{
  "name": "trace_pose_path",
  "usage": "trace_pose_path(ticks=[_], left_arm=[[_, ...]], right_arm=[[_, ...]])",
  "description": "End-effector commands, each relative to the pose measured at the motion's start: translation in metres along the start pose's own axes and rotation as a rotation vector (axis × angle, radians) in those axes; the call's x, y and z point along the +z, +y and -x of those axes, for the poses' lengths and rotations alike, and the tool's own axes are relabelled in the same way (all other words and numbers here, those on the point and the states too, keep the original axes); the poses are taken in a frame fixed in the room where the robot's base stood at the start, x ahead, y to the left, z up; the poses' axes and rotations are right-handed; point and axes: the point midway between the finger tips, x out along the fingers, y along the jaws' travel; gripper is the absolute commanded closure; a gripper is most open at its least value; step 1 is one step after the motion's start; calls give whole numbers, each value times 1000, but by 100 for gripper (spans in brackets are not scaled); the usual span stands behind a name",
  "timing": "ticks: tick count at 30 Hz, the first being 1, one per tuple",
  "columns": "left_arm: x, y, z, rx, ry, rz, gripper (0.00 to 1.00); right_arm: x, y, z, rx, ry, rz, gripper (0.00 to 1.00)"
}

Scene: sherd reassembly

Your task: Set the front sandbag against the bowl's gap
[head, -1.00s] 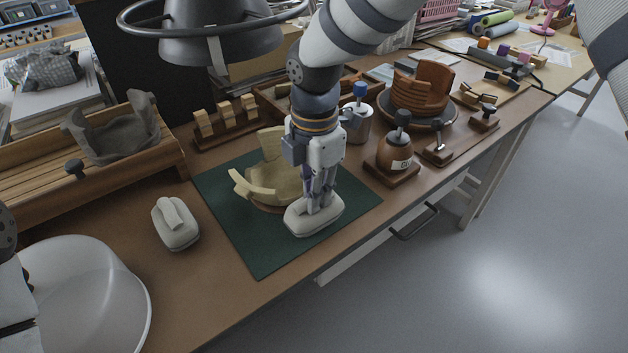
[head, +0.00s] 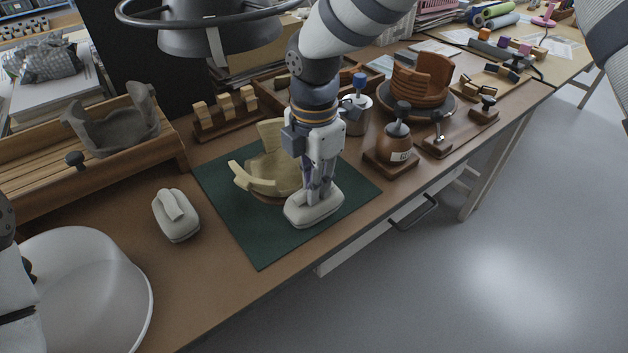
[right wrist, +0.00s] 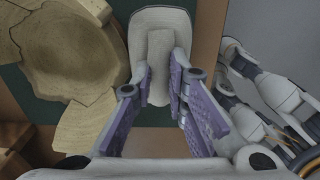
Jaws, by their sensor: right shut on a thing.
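The pale bowl (head: 267,178), made of joined sherds with an uneven rim, stands on the green mat (head: 262,243). It also shows at the left of the right wrist view (right wrist: 68,50). The front sandbag (head: 316,208), a light grey pad with a raised grip ridge, is at the mat's front, beside the bowl's near right side. My right gripper (head: 318,192) points down from above, shut on the ridge; the purple fingers flank it in the right wrist view (right wrist: 158,88). A narrow gap seems to separate bag and bowl there. My left gripper's fingers do not show.
A second sandbag (head: 177,216) lies left of the mat. A white basin (head: 95,300) fills the front left. A wooden rack with a grey sherd (head: 115,130) stands behind it.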

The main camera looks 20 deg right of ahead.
Motion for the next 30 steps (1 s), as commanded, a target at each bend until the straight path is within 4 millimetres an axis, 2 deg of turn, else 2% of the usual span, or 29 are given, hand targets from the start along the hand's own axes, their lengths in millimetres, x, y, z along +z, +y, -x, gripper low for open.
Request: trace_pose_path(ticks=[26, 27, 29, 30], left_arm=[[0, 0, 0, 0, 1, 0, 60], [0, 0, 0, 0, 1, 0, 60], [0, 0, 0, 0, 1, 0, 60], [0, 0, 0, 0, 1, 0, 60]], right_arm=[[0, 1, -3, 3, -1, 0, 100], [0, 1, -3, 3, -1, 0, 77], [0, 0, -3, 2, -1, 0, 63], [0, 0, -3, 2, -1, 0, 63]])
